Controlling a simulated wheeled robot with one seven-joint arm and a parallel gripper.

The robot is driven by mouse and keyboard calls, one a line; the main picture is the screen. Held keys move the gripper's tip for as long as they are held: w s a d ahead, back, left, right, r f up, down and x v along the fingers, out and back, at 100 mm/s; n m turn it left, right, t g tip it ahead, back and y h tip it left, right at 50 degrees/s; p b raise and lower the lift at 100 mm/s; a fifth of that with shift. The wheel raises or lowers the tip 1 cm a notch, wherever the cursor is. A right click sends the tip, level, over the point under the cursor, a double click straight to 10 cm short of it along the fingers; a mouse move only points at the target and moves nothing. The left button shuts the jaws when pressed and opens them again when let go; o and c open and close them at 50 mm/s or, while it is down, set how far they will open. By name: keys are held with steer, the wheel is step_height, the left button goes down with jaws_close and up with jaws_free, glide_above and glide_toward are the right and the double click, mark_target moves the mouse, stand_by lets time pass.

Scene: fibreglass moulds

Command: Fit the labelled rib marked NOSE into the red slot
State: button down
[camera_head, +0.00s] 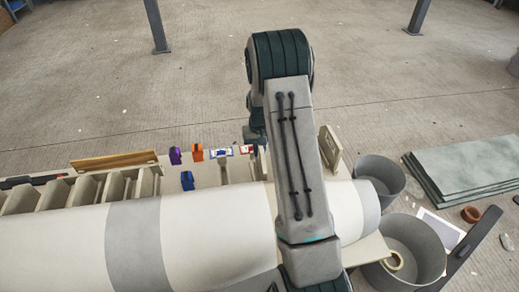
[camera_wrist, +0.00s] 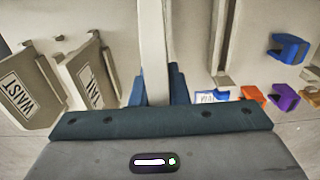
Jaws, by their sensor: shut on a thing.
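In the wrist view my gripper (camera_wrist: 155,82) is shut on a pale beige rib (camera_wrist: 153,45), which stands edge-on between the blue-grey fingers. Its face and any label are turned out of sight, so I cannot read NOSE on it. In the head view my arm covers most of the gripper. A small red piece (camera_head: 246,149), probably the red slot's marker, shows just left of the arm beside a white-and-blue piece (camera_head: 220,152). The slot opening itself is hidden, and I cannot tell whether the rib touches it.
Ribs labelled WAIST (camera_wrist: 20,98) and TAIL (camera_wrist: 88,85) stand in the wrist view. Purple (camera_head: 175,155), orange (camera_head: 197,152) and blue (camera_head: 187,180) pieces sit left of the arm. The large pale mould (camera_head: 220,225) lies in front. Grey bins (camera_head: 380,172) stand at right.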

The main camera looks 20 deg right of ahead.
steer(key=shift+f+b, duration=1.9)
steer(key=shift+f, duration=0.9)
steer(key=shift+f+b, duration=2)
steer(key=shift+f, duration=0.6)
steer(key=c, duration=1.3)
jaws_free()
steer(key=shift+r, duration=0.15)
step_height(320, 180, up, 14)
steer(key=shift+f+p, duration=0.15)
steer(key=shift+p, duration=0.7)
